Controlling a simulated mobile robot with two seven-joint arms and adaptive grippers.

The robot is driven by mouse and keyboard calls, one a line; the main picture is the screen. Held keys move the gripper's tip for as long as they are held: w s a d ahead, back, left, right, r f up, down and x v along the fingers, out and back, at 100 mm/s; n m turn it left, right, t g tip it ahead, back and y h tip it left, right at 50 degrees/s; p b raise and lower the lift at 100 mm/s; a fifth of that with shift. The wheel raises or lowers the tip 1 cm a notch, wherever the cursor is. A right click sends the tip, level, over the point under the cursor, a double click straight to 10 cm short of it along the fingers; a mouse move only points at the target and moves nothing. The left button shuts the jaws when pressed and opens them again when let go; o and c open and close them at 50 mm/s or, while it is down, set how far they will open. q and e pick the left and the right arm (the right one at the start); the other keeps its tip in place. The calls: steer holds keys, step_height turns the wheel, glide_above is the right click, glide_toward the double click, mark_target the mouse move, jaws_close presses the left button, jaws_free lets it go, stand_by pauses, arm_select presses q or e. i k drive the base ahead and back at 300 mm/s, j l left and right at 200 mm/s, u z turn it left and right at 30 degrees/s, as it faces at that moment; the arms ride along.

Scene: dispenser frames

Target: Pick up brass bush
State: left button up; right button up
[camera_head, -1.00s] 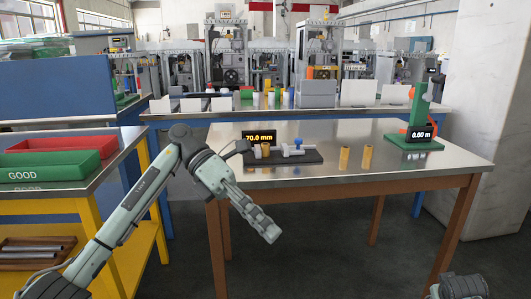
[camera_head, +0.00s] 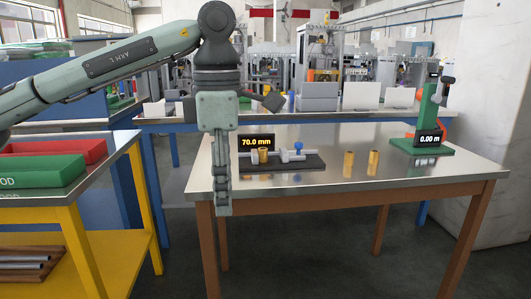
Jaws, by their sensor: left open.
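Two brass bushes, the left one (camera_head: 348,164) and the right one (camera_head: 373,163), stand upright and side by side on the metal-topped table (camera_head: 300,200). Another brass-coloured piece (camera_head: 263,156) sits in the dark measuring fixture (camera_head: 307,165), by a display reading 70.0 mm. My left gripper (camera_head: 223,208) points down at the table's left front corner, left of the fixture and well apart from the standing bushes. It is open and empty, seen edge-on. My right gripper is not in view.
A green stand (camera_head: 420,150) with a 0.00 display is at the table's back right. A green tray (camera_head: 42,172) and a red tray (camera_head: 62,150) lie on the yellow-framed bench at left. The table's front strip is clear.

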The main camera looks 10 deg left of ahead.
mark_target(263, 151)
steer(key=i, duration=1.3)
